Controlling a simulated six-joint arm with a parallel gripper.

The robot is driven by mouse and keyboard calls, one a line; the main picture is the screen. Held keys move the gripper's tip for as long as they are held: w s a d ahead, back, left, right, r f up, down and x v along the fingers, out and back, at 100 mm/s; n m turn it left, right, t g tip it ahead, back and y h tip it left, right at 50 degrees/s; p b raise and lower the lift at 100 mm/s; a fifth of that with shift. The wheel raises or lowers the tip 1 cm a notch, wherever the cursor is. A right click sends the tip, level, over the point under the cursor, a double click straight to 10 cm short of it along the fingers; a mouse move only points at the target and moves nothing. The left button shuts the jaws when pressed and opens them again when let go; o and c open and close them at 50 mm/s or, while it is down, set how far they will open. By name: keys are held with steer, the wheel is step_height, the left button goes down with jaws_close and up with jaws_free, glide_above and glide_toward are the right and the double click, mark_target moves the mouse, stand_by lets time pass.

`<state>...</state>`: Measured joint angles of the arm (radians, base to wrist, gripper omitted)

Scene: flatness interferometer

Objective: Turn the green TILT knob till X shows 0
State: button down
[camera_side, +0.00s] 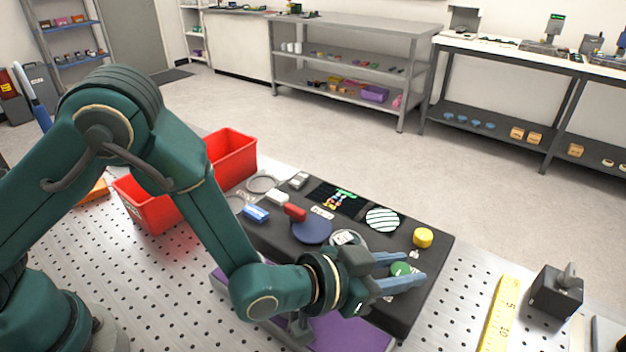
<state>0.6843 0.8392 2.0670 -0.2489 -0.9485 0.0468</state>
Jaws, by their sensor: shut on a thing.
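The green TILT knob (401,269) stands near the right front of the dark interferometer board (432,262). My gripper (402,271) reaches in from the left with its two blue-grey fingers on either side of the knob, shut on it. The fingers hide part of the knob. A round disc with black and white stripes (383,219) lies behind the gripper. A dark panel with small coloured marks (338,197) lies left of the disc. I cannot read any X value in this view.
A yellow knob (423,237) stands close behind my fingers. Red bins (232,158) stand behind my arm. A yellow ruler (499,314) and a dark block (556,292) lie at the right.

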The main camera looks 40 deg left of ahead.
steer(key=shift+n+y, duration=0.3)
steer(key=n+y, duration=0.1)
steer(key=n+t+y, duration=0.1)
steer(key=n+y, duration=0.1)
steer(key=shift+s+d+y, duration=0.1)
steer(key=shift+d+y, duration=0.05)
steer(key=shift+y, duration=0.15)
steer(key=shift+n+y, duration=1.6)
steer(key=shift+y, duration=0.1)
steer(key=c, duration=0.5)
jaws_free()
steer(key=shift+c, duration=0.2)
